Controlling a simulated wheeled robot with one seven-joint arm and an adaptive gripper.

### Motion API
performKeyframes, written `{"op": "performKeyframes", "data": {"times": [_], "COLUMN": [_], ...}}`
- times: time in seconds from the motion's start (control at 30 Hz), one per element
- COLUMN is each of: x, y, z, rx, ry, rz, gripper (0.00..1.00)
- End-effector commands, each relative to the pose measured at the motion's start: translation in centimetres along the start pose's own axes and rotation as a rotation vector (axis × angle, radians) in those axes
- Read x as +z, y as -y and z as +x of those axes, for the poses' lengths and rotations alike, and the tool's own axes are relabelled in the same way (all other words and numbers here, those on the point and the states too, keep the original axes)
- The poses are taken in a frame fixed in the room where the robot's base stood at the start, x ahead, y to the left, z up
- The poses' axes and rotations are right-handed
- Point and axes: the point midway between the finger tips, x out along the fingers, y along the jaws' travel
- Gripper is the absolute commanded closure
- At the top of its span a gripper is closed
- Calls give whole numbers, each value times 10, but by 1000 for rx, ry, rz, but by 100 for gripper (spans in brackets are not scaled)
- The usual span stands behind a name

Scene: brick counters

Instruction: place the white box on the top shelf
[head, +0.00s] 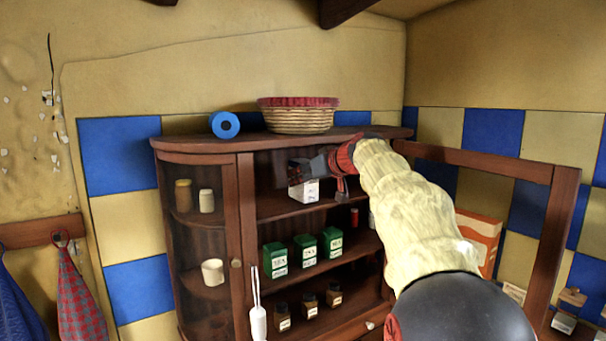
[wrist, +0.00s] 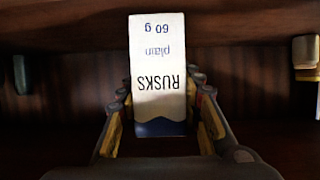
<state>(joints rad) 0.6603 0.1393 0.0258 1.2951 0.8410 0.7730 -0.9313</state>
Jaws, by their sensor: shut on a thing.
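The white box (head: 304,191) shows at the top shelf opening of the wooden cabinet in the head view. In the wrist view the white box (wrist: 158,75) reads "RUSKS plain 60 g" upside down and has a dark blue band. My gripper (head: 312,172) reaches into the cabinet and is shut on the box; its fingers (wrist: 160,115) flank the box's sides in the wrist view. The top shelf (head: 285,207) lies just under the box. I cannot tell whether the box touches it.
Green boxes (head: 305,250) stand on the shelf below, with small brown jars (head: 309,305) lower down. A basket (head: 298,116) and a blue roll (head: 224,125) sit on the cabinet top. The open door frame (head: 556,240) stands to the right of my arm.

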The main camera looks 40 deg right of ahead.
Motion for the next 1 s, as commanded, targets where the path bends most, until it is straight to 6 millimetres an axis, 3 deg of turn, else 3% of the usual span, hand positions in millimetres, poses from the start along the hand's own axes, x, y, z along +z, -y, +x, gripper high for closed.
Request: {"op": "performKeyframes", "data": {"times": [0.47, 0.5, 0.8, 1.0], "x": [8, 7, 7, 7], "y": [0, 0, 0, 0], "z": [4, 4, 4, 4], "rx": [0, 0, 0, 0], "ry": [-1, 0, 0, 0], "rz": [0, 0, 0, 0], "gripper": [90, 63, 46, 46]}}
